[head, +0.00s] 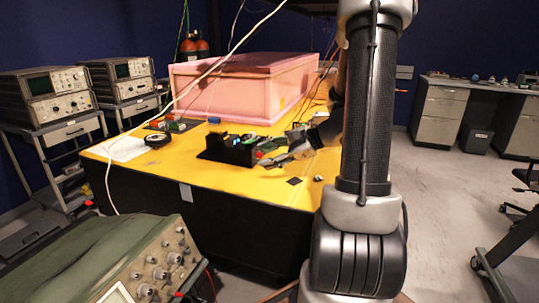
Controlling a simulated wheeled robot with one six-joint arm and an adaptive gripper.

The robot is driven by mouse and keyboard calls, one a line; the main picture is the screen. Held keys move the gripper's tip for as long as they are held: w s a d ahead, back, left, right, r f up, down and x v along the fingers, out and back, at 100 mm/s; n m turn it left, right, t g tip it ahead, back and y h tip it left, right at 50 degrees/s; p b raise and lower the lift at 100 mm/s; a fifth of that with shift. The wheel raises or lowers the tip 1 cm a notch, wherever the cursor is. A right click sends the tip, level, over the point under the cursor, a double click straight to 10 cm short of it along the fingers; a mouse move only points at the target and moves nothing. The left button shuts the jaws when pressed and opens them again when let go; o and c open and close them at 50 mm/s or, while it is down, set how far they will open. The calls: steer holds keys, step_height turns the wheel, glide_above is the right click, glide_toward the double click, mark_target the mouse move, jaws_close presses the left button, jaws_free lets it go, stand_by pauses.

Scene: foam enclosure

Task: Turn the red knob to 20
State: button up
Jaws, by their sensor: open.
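A small black box (216,151) stands on the yellow tabletop, near its middle. A small red spot (259,154) shows at the box's right side; it may be the red knob, but it is too small to read any number or pointer on it. My gripper (275,151) is open just right of the box, with its fingers pointing left toward the red spot. I cannot tell whether a finger touches it. My own arm covers the right part of the view.
A pink foam enclosure (235,88) stands behind on the yellow table (230,185). Black tape (157,140) and white paper (122,149) lie at left. An oscilloscope (150,262) fills the lower left. Open floor (440,190) lies at right.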

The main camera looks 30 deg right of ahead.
mark_target(262, 155)
steer(key=w+d+f+m+t, duration=0.1)
steer(key=d, duration=0.1)
steer(key=w+d+f+m+t+h, duration=0.1)
steer(key=d+m, duration=0.1)
steer(key=d, duration=0.1)
steer(key=w+d+m+t, duration=0.1)
steer(key=d, duration=0.1)
steer(key=shift+w+d+f+m+h, duration=0.4)
steer(key=shift+w+f, duration=0.15)
steer(key=shift+w, duration=0.15)
steer(key=x, duration=0.7)
jaws_close()
